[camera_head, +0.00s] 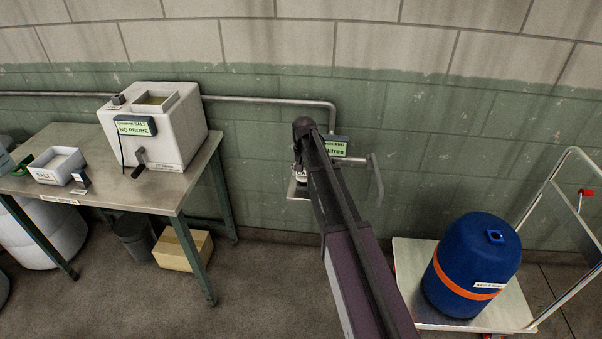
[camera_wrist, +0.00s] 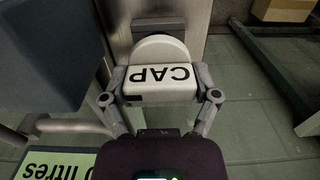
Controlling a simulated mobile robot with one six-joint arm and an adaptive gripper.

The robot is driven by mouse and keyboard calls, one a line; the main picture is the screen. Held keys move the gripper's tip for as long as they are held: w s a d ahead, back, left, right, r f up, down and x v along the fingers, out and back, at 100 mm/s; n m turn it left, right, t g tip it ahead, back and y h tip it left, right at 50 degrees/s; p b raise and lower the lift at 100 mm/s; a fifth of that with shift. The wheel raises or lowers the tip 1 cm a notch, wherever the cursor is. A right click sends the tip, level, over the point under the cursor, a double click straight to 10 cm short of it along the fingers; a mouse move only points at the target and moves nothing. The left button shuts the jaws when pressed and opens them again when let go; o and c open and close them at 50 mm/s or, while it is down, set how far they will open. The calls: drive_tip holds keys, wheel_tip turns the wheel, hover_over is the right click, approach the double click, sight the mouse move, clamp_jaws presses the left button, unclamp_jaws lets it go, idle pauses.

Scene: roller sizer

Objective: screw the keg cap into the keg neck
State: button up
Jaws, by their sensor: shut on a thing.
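The keg cap (camera_wrist: 161,82) is a white block marked "CAP" with a rounded pale part (camera_wrist: 160,48) beyond it. My gripper (camera_wrist: 160,88) is shut on it in the wrist view, one finger on each side. In the head view my arm reaches to the wall and mostly hides the gripper. The blue keg (camera_head: 470,262) with an orange band stands upright on a flat trolley at the right.
The trolley (camera_head: 415,258) has a raised metal handle (camera_head: 545,200) on its right. A "litres" sign (camera_head: 336,148) and a pipe (camera_head: 270,101) are on the wall by my gripper. A table (camera_head: 165,195) with a white machine (camera_head: 165,150) stands left. Floor between table and trolley looks clear.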

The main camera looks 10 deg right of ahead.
drive_tip(key=shift+r+p, duration=3.3)
drive_tip(key=shift+r, duration=0.4)
drive_tip(key=shift+s+a, duration=0.1)
